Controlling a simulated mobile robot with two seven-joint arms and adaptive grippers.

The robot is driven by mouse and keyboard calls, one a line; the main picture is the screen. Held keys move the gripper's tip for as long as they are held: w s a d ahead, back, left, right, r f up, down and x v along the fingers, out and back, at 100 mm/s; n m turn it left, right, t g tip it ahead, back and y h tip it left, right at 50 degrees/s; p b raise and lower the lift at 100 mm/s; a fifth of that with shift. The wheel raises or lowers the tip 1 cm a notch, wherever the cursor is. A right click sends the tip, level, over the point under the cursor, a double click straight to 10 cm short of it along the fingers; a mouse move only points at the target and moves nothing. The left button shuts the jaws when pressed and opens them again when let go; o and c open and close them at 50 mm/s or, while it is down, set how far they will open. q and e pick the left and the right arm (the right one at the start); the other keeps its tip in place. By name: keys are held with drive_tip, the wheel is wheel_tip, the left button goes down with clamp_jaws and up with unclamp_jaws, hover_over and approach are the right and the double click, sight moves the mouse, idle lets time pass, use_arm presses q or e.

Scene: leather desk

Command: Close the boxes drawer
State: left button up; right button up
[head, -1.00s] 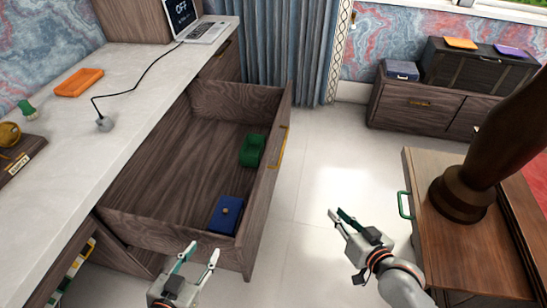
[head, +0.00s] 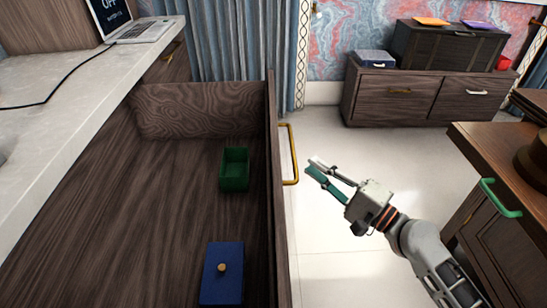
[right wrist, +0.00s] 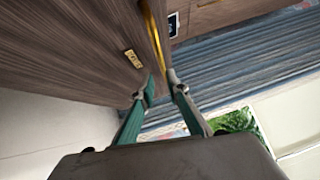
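The wooden drawer (head: 205,110) of the desk is pulled well out. It holds a green open box (head: 234,170) and a blue box (head: 222,275) with a round knob. Its front carries a gold handle (head: 291,155). In the right wrist view the drawer front (right wrist: 90,50) bears a small gold label plate (right wrist: 133,58), and the handle (right wrist: 152,35) runs toward the fingertips. My right gripper (head: 312,168) is just right of the handle, its fingers parted a little and nothing visibly held between them. My left gripper is out of view.
The pale desktop (head: 90,100) with a laptop (head: 125,25) is at left. A wooden cabinet (head: 500,150) with a green handle (head: 500,198) stands close on the right. A low cabinet (head: 430,95) is at the back. The floor between is clear.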

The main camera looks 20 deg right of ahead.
sight(293, 148)
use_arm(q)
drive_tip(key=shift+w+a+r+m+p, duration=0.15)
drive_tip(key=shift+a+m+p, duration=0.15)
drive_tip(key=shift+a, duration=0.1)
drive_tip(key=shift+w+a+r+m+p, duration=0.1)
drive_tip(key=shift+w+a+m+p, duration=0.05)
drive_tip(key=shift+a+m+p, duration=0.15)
use_arm(e)
drive_tip(key=shift+x, duration=4.05)
drive_tip(key=shift+r, duration=0.1)
clamp_jaws()
